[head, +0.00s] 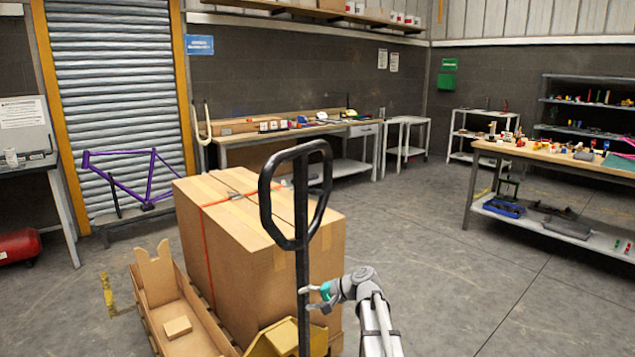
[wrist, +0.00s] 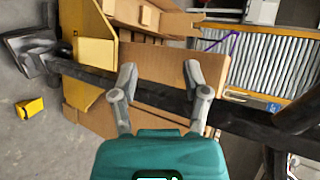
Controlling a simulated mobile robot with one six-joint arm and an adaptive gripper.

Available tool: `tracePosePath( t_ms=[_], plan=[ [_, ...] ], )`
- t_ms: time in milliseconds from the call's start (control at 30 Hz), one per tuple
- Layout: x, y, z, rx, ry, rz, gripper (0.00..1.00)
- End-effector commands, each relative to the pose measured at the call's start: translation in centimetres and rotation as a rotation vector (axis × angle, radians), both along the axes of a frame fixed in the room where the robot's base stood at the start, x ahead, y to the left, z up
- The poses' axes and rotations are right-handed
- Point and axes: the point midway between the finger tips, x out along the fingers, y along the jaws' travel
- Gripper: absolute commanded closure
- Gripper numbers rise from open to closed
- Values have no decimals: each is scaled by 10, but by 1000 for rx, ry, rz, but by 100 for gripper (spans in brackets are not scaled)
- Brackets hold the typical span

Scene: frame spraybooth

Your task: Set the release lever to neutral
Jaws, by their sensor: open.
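A pallet jack stands in front of me with its black loop handle (head: 266,205) upright. Its dark shaft (head: 303,262) runs down to a yellow base (head: 283,338). I cannot make out a separate release lever or its setting. My gripper (head: 308,298) is at the right side of the shaft, below the loop. In the wrist view, my gripper (wrist: 158,72) is open with nothing held, and its fingers overlap the dark shaft (wrist: 160,96) crossing behind them. I cannot tell whether they touch it. Part of the loop (wrist: 297,118) shows at the right edge.
A big strapped carton (head: 235,235) stands just behind the handle. A wooden crate (head: 205,340) lies at its left. A purple bike frame (head: 145,185) stands by the shutter. A workbench (head: 560,158) is at the right. The floor (head: 450,260) between is clear.

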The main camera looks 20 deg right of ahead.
Motion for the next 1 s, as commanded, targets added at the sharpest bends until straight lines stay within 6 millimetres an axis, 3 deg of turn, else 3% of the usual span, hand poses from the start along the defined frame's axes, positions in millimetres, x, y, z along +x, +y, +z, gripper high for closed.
tracePosePath(
  t_ms=[33,700,1000],
  plan=[
    [4,-9,22,23,-9,-17,40],
    [28,-119,197,343,-147,-239,40],
    [29,-162,254,458,-202,-311,40]
  ],
)
